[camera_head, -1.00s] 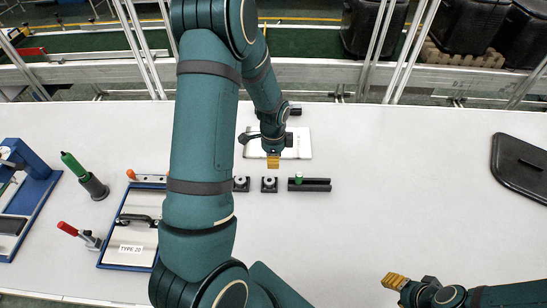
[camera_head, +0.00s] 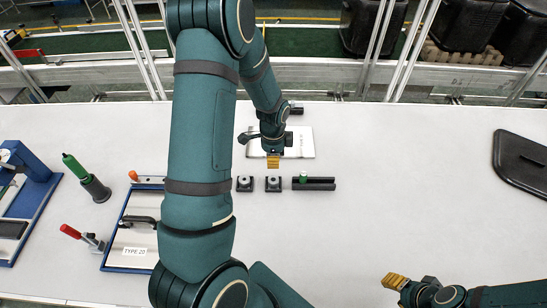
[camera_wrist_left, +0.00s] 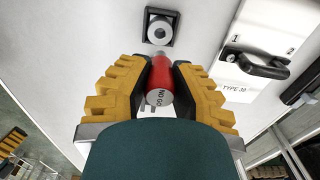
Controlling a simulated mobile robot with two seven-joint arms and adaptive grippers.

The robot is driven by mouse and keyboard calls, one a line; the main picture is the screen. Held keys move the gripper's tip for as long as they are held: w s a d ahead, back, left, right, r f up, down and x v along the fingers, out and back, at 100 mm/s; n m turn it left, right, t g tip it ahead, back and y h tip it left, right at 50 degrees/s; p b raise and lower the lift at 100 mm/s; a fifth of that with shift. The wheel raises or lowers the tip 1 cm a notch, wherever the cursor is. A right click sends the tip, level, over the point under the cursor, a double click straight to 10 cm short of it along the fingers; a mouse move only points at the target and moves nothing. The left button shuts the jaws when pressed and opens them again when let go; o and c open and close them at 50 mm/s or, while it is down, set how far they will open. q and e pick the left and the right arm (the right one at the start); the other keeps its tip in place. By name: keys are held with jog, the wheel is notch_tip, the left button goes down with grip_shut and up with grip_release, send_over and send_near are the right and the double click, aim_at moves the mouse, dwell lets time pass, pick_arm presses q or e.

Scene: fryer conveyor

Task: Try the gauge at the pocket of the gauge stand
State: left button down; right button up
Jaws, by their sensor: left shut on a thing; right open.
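My left gripper (camera_head: 273,161) is shut on a red cylindrical gauge marked NO GO (camera_wrist_left: 160,80); the left wrist view shows the gauge between the yellow fingers (camera_wrist_left: 157,95). In the head view the gauge is hidden by the gripper. Just in front of the gripper are two small black square blocks with round grey centres (camera_head: 244,183) (camera_head: 273,183). One such block shows past the gauge tip in the left wrist view (camera_wrist_left: 159,28), apart from it. Beside them lies a long black holder (camera_head: 318,184) with a green piece (camera_head: 303,177). I cannot tell which is the gauge stand. My right gripper (camera_head: 395,281) is open and empty.
A white plate with a black handle lies behind the blocks; the left wrist view reads TYPE 10 (camera_wrist_left: 235,88). A blue-framed TYPE 20 plate (camera_head: 118,262), a red-handled clamp (camera_head: 71,231), and a green-handled tool in a dark cup (camera_head: 96,188) stand left. The table's right middle is clear.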

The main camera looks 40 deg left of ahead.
aim_at(384, 295)
pick_arm(q)
jog(key=shift+f+b, duration=2.35)
jog(key=shift+f, duration=0.7)
pick_arm(e)
jog(key=shift+a+f, duration=0.1)
jog(key=shift+f, duration=2.6)
pick_arm(q)
jog(key=shift+f+b, duration=0.25)
jog(key=shift+b, duration=0.25)
pick_arm(e)
jog(key=shift+f, duration=0.5)
